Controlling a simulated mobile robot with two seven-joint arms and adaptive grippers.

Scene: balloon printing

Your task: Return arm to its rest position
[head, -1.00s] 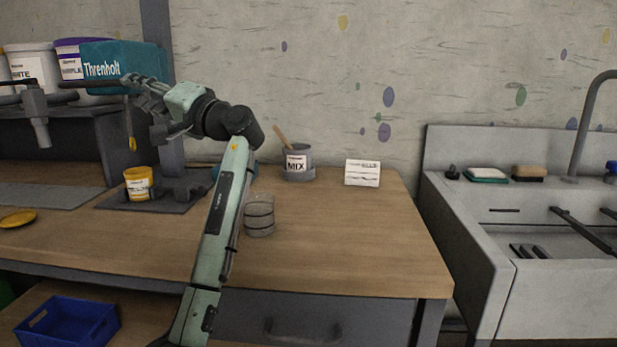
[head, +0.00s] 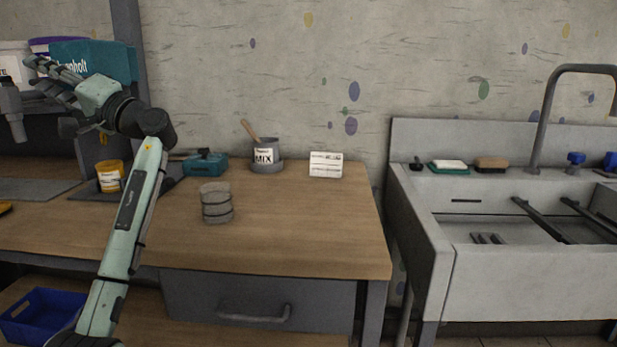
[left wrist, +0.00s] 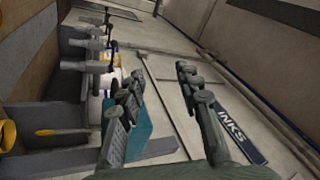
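My left arm (head: 128,215) rises from the lower left of the head view and bends at the elbow toward the upper left. My left gripper (head: 42,76) is raised above the workbench, in front of the teal Threnholt box. In the left wrist view the two fingers of my left gripper (left wrist: 160,76) stand apart with nothing between them, so it is open and empty. My right arm and gripper are in neither view.
The wooden workbench (head: 300,235) holds a yellow cup (head: 109,178), a blue-teal tool (head: 205,164), a grey ringed glass (head: 216,204), a MIX pot (head: 266,157) and a white card (head: 326,165). A sink (head: 540,280) stands at right. The bench's right front is clear.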

